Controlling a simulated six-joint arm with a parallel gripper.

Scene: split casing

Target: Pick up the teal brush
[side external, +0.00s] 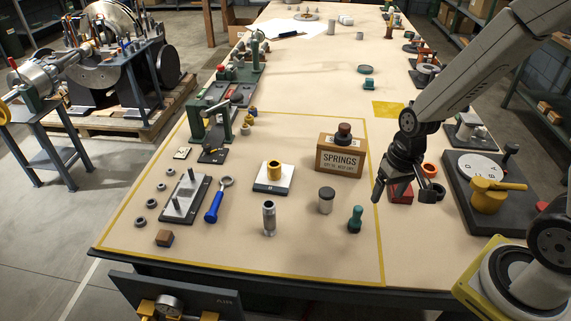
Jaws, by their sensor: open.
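The teal brush (356,219) appears to be the small teal piece standing upright near the front right of the yellow-outlined area. It has a rounded top and a wider base; its bristles cannot be made out. My gripper (405,192) is above and to the right of it, apart from it, near the right yellow line. Its jaws are open with nothing visible between them. A red block on the table shows behind the jaws.
A grey cylinder with a dark top (326,200) stands just left of the brush, and a metal cylinder (269,218) farther left. A SPRINGS box (341,158) stands behind. A dark fixture (485,195) lies right. The table in front of the brush is clear.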

